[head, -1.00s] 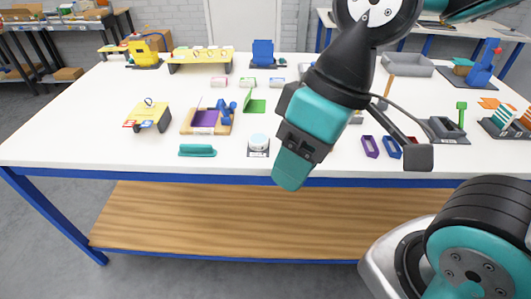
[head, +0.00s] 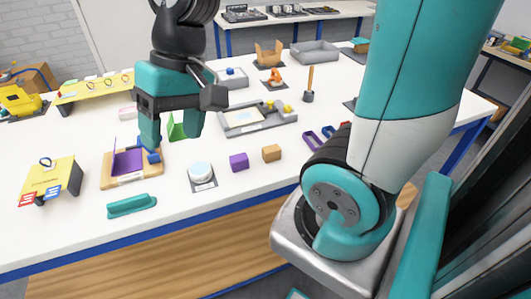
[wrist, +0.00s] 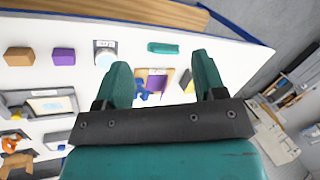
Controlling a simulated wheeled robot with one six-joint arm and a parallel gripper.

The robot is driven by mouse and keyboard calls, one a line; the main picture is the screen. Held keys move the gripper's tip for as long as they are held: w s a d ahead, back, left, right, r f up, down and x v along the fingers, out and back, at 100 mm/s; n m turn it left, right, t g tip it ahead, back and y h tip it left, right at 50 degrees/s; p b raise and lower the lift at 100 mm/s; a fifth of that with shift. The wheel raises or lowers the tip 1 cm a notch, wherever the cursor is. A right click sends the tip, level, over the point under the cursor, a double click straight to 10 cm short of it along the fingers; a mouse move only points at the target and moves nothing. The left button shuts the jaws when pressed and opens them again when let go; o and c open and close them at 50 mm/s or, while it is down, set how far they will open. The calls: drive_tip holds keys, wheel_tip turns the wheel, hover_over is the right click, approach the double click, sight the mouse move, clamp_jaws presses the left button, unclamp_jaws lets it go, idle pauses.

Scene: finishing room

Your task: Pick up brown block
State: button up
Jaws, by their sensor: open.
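The brown block (head: 271,153) is a small tan-brown cuboid on the white table near its front edge, just right of the purple block (head: 238,162). In the wrist view the brown block (wrist: 18,56) lies at the far left, well outside the jaws. In the wrist view the fingers of my gripper (wrist: 161,75) frame the tray and a blue object.
A round white-topped device (head: 201,174) stands left of the purple block. A grey framed tray (head: 256,118) lies behind the blocks. A teal handle-like piece (head: 131,206) is near the front edge.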

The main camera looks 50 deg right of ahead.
drive_tip(key=w+d+f+m+b, duration=0.1)
drive_tip(key=w+d+f+m, duration=0.1)
drive_tip(key=d+m, duration=0.3)
drive_tip(key=w+d+f+m, duration=0.2)
drive_tip(key=w+d+m, duration=0.15)
drive_tip(key=d, duration=0.45)
drive_tip(key=m+t+b, duration=0.2)
drive_tip(key=m, duration=0.9)
hover_over(272, 148)
wheel_tip(272, 148, down, 4)
drive_tip(key=s+d+f+m, duration=0.3)
drive_tip(key=d+m, duration=0.1)
drive_tip(key=d, duration=0.2)
drive_tip(key=x, duration=1)
drive_tip(key=shift+w+a+f, duration=0.1)
drive_tip(key=shift+a+f, duration=0.05)
drive_tip(key=shift+f, duration=0.2)
drive_tip(key=shift+p+x, duration=0.55)
drive_tip(key=shift+x, duration=2.5)
drive_tip(key=shift+a, duration=0.15)
drive_tip(key=c, duration=1)
